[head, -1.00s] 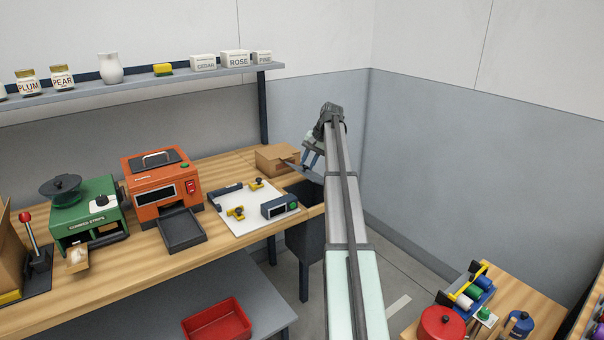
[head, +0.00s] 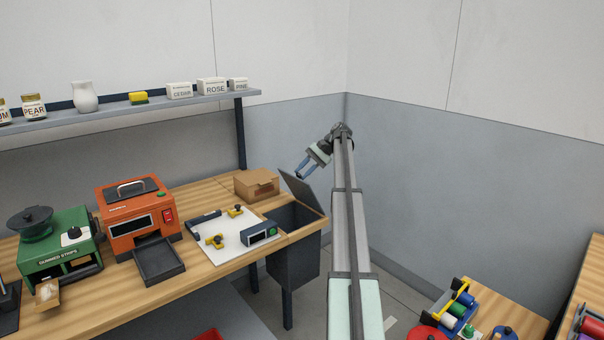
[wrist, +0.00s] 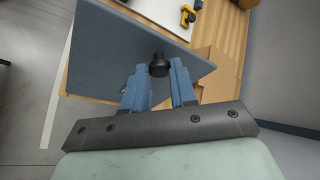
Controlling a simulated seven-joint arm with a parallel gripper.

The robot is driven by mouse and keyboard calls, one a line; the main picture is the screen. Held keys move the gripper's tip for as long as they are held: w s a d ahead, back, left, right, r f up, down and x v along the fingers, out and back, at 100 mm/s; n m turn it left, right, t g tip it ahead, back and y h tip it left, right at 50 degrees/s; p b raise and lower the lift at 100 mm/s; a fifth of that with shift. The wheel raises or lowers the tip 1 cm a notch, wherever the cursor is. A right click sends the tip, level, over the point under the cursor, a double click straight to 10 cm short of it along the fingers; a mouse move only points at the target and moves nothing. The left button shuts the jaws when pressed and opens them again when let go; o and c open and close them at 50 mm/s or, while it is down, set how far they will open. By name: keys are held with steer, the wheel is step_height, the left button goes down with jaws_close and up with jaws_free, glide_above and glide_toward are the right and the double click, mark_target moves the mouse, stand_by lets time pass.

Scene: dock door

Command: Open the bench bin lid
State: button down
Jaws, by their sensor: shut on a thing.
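The bench bin (head: 295,257) is a dark grey box hung at the right end of the wooden bench. Its flat lid (head: 303,194) stands raised and steeply tilted, and the dark inside shows below it. My gripper (head: 299,175) is at the lid's upper edge. In the wrist view the lid is a blue-grey panel (wrist: 125,50) with a black round knob (wrist: 159,66). My gripper (wrist: 158,72) is shut on the knob, with one blue finger on each side.
A cardboard box (head: 256,184) sits on the bench just behind the bin. A white board (head: 225,238) with yellow clamps lies left of the bin. The grey wall (head: 440,200) is behind and to the right of my arm.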

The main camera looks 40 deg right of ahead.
steer(key=c, duration=0.9)
jaws_free()
steer(key=shift+a+f, duration=0.15)
steer(key=shift+a, duration=0.3)
steer(key=a+f+n+h, duration=0.2)
steer(key=a+f+h, duration=1)
steer(key=a, duration=0.1)
steer(key=v, duration=1.3)
steer(key=s+a+f+n+g, duration=0.2)
steer(key=s+a+f+n, duration=0.1)
steer(key=s+f, duration=0.9)
steer(key=shift+a+f, duration=0.35)
steer(key=shift+f, duration=1.45)
